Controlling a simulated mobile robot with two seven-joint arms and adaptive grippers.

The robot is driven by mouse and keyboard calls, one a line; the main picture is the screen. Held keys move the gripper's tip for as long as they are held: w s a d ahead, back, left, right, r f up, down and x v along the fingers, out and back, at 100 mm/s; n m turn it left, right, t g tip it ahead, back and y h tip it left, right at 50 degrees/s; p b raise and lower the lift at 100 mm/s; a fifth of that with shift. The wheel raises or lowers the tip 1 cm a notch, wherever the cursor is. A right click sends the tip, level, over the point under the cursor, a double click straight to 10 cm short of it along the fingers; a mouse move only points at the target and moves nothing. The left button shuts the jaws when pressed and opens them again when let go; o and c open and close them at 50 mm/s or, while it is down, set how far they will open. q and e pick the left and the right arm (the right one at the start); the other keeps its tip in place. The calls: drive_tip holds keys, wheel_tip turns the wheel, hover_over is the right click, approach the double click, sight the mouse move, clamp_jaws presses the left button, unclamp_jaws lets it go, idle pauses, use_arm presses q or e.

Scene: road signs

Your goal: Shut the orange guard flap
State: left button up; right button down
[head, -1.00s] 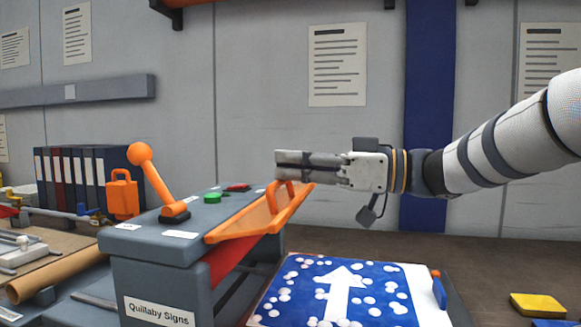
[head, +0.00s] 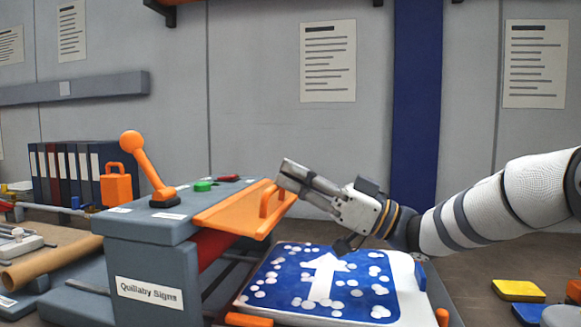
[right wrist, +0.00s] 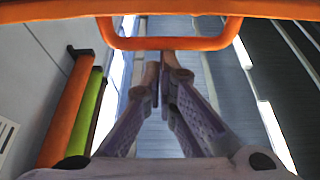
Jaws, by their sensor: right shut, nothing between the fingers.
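The orange guard flap (head: 232,212) juts out from the right side of the grey press (head: 150,240), sloping, with its broad face showing. Its loop handle (head: 270,197) stands near the outer edge. My right gripper (head: 284,174) is shut and empty. Its fingers point up and left, with the tips right by the handle. In the right wrist view the handle (right wrist: 170,43) crosses just beyond the closed fingertips (right wrist: 165,65); I cannot tell whether they touch it. My left gripper is not in view.
A blue sign with a white arrow (head: 322,278) and white blotches lies below the flap and my right gripper. The press carries an orange lever (head: 148,168), a green button (head: 203,186) and a red one (head: 228,178). A yellow block (head: 518,290) lies at right.

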drive_tip(key=shift+s+d+f, duration=0.1)
drive_tip(key=shift+d+f, duration=0.15)
drive_tip(key=shift+f, duration=0.75)
